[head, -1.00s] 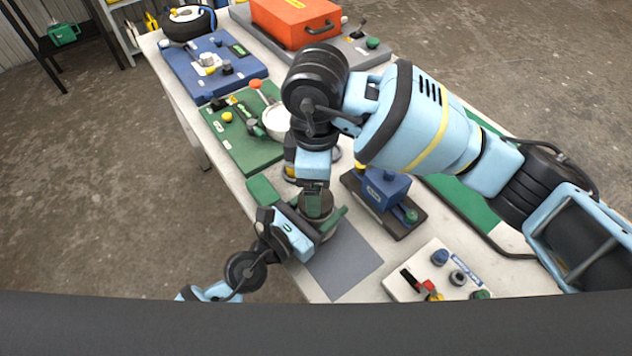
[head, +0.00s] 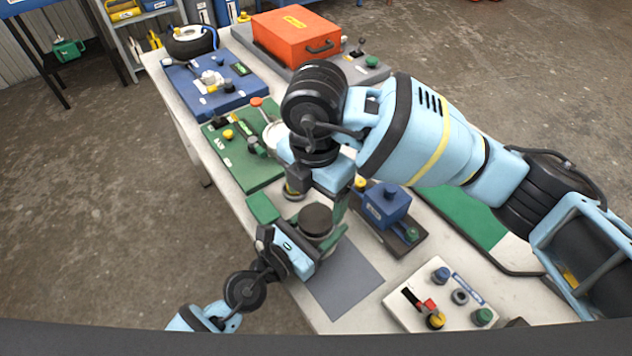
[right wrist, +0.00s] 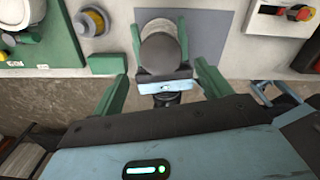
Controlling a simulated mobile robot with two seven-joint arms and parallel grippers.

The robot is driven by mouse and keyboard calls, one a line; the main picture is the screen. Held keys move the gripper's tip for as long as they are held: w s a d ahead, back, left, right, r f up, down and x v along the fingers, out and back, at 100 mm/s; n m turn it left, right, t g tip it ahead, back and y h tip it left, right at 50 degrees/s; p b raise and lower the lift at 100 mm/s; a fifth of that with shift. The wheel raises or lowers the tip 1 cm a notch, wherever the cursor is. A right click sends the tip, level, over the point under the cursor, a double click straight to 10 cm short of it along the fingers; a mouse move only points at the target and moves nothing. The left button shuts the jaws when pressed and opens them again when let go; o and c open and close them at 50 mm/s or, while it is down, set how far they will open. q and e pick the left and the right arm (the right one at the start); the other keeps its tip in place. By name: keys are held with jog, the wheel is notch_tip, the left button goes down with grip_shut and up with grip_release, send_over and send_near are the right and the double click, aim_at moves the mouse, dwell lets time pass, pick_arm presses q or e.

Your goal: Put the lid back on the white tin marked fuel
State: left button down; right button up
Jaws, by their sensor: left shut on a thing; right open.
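A round tin (head: 317,239) with a pale side stands over the bench near its front-left edge. A dark round lid (head: 316,219) sits on its top and looks level; it also shows in the right wrist view (right wrist: 160,53). No fuel marking is readable. My left gripper (head: 306,227) is shut around the tin, with a green finger on either side of it in the right wrist view. My right gripper (right wrist: 161,72) is open and empty, its fingers spread apart above and to the near side of the lid. In the head view my right wrist partly hides its fingers.
A grey mat (head: 345,283) lies beside the tin. Around it are a blue box on a dark base (head: 388,205), a white switch panel (head: 452,296), a green board (head: 240,165) and a small metal can (head: 293,191). An orange case (head: 295,37) stands farther back.

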jog(key=n, duration=0.5)
jog(key=shift+r, duration=0.15)
jog(key=n, duration=0.6)
jog(key=shift+r, duration=0.2)
jog(key=n, duration=0.6)
jog(key=shift+r, duration=0.2)
jog(key=n, duration=0.5)
jog(key=shift+r, duration=0.15)
jog(key=n, duration=0.4)
jog(key=shift+r+n, duration=0.1)
jog(key=shift+n, duration=0.2)
jog(key=n, duration=0.6)
jog(key=shift+r, duration=0.2)
jog(key=n, duration=0.5)
jog(key=shift+r, duration=0.15)
jog(key=n, duration=0.4)
jog(key=shift+r+n, duration=0.1)
jog(key=shift+n, duration=0.2)
